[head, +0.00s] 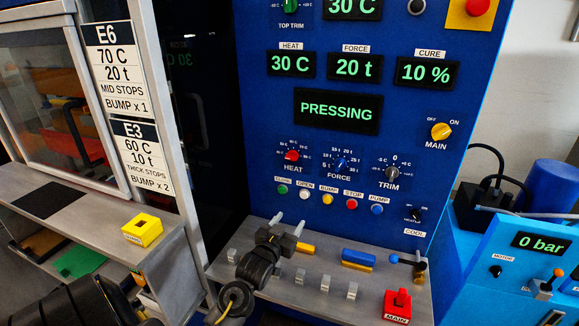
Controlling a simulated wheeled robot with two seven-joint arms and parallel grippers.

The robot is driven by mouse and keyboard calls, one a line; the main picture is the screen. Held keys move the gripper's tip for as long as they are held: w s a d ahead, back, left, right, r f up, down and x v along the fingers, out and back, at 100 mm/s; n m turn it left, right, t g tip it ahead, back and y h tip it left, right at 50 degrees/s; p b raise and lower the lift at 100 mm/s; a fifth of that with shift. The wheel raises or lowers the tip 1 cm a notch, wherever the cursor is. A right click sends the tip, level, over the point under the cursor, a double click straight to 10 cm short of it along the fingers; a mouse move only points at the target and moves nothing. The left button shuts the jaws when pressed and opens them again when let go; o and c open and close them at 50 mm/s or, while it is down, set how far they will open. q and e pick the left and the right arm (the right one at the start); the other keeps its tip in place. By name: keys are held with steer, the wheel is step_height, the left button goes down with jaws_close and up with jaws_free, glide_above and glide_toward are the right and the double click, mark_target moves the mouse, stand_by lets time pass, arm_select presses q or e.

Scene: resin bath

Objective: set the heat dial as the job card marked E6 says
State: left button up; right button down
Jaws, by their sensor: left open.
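The E6 job card (115,68) at the upper left reads 70 C, 20 t, MID STOPS, BUMP x 1. The heat dial (292,155) is a red knob on the blue press panel, with small scale marks around it. Its exact pointer direction is too small to read. The heat display (291,64) above it reads 30 C. My left gripper (288,222) is open and empty, its fingertips pointing up toward the panel. It is below the heat dial, over the ledge, and apart from the dial. My right gripper is not in view.
The force dial (342,163) and trim dial (392,173) sit right of the heat dial. Below is a row of buttons, including the red stop button (352,204). The status display (337,110) reads PRESSING. The ledge (325,265) carries switches and a red main switch (397,304).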

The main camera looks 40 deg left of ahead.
mark_target(290, 159)
arm_select(q)
steer(key=w+a+r+t+y+p, duration=0.1)
steer(key=w+a+r, duration=0.2)
steer(key=w+r, duration=0.1)
steer(key=w+a+r+n+t+y+p, duration=0.1)
steer(key=w+a+r, duration=0.2)
steer(key=r, duration=0.1)
steer(key=w+a+r+t+y+p, duration=0.1)
steer(key=w+a+r+t, duration=0.1)
steer(key=w+a+r, duration=0.1)
steer(key=shift+w+a+r+n, duration=0.2)
steer(key=shift+w+r+n, duration=0.2)
steer(key=shift+w+r, duration=0.45)
steer(key=shift+w+a+r, duration=0.1)
steer(key=shift+w, duration=0.3)
steer(key=c, duration=1)
